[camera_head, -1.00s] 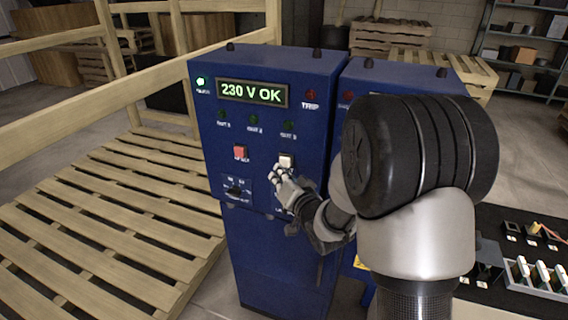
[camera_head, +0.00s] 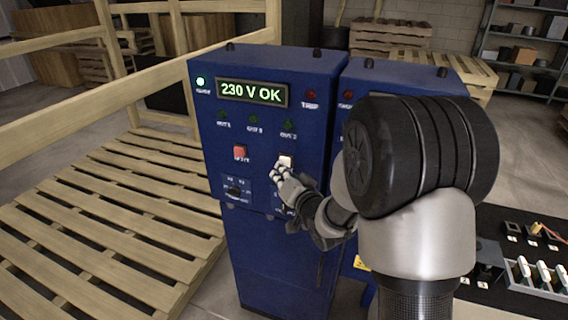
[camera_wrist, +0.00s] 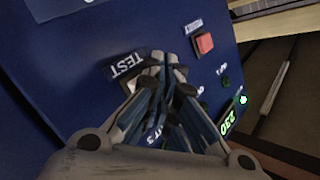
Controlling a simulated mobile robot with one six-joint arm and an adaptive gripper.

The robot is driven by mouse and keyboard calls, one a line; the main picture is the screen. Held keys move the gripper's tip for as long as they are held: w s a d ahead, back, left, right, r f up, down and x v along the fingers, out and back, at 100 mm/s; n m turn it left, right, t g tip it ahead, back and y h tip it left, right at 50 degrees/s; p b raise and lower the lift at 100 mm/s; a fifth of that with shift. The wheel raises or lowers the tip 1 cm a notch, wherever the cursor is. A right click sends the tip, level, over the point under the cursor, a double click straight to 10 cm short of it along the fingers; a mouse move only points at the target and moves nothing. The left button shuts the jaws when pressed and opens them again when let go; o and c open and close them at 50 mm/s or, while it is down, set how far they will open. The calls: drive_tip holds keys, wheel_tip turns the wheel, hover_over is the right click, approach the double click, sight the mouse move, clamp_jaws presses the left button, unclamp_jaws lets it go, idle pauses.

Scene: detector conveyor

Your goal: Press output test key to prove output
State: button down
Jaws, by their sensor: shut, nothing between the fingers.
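The blue cabinet (camera_head: 225,170) carries a lit green display (camera_head: 252,93) reading "230 V OK". A pale, nearly white key (camera_head: 287,160) is on its front, right of a red button (camera_head: 240,152). My gripper (camera_head: 279,172) is shut and empty, its fingertips just below the pale key, partly overlapping its lower edge. In the wrist view, my fingers (camera_wrist: 168,62) point at the panel beside a "TEST" label (camera_wrist: 125,64). They hide most of the key there, so I cannot tell whether they touch it. The red button (camera_wrist: 204,43) shows to their right.
A green lamp (camera_head: 200,82) is lit left of the display; the lamps below it look dark. A second blue cabinet (camera_head: 400,74) adjoins on the right. A wooden pallet (camera_head: 100,220) and rail lie left. A dark bench (camera_head: 525,300) with small parts is at lower right.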

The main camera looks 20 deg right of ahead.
drive_tip(key=shift+w+d, duration=0.3)
drive_tip(key=shift+w, duration=0.05)
idle(0.5)
idle(0.3)
drive_tip(key=shift+s+a+b, duration=0.35)
drive_tip(key=shift+s+a, duration=0.2)
drive_tip(key=shift+s, duration=0.2)
drive_tip(key=s+a, duration=0.1)
drive_tip(key=s, duration=0.1)
drive_tip(key=s+a+b, duration=0.1)
drive_tip(key=s+a, duration=0.1)
drive_tip(key=shift+b, duration=0.3)
drive_tip(key=shift+r, duration=0.1)
idle(0.4)
